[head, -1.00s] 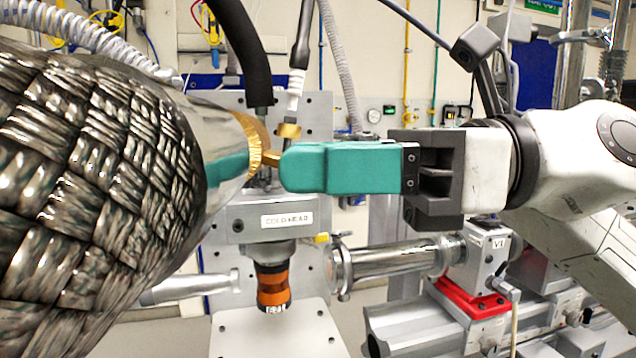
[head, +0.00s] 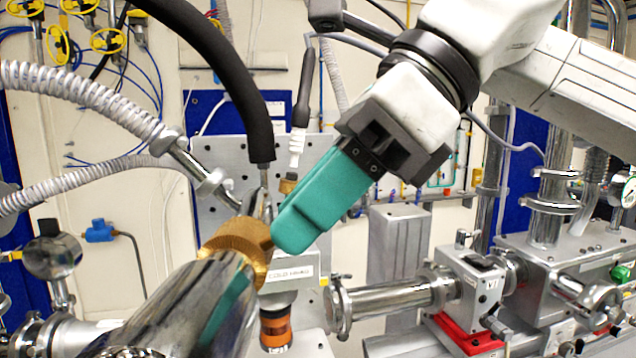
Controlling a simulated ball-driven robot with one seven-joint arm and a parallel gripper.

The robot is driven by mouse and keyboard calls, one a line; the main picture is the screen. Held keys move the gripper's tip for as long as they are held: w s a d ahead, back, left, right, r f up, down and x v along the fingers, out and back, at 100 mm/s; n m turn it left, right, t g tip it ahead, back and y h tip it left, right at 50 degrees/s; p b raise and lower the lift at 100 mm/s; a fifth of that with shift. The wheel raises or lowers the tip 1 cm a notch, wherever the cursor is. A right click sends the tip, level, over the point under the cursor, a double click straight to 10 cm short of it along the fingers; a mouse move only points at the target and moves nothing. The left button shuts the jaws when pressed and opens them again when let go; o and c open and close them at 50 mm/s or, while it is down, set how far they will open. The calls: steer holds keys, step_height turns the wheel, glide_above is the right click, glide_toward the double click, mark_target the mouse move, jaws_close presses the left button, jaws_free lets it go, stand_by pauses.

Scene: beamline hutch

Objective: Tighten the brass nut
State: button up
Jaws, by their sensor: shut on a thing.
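The brass nut (head: 236,247) is a wide golden ring at the end of a shiny chrome sleeve (head: 185,310), left of centre in the head view. My gripper (head: 288,236) comes in from the upper right, with its teal fingers slanting down to the left. The fingertips meet the right side of the nut and are shut on it. The fingers hide the exact place of contact. The fitting behind the nut is mostly covered, so I cannot tell how the threads sit.
A thick black hose (head: 215,65) and a ribbed metal hose (head: 85,90) pass close behind. A small brass fitting (head: 288,184) is just behind my fingers. An orange-and-black part (head: 275,330) hangs below the cold head label. A steel pipe (head: 385,300) lies to the right.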

steer(key=shift+a+r+h+p, duration=0.2)
steer(key=shift+h+p, duration=0.15)
steer(key=shift+h, duration=0.15)
steer(key=o, duration=1)
steer(key=shift+o, duration=0.2)
steer(key=b+v, duration=0.1)
steer(key=v, duration=0.9)
steer(key=shift+d+r+b, duration=0.2)
steer(key=shift+r+b, duration=0.1)
steer(key=shift+w, duration=0.15)
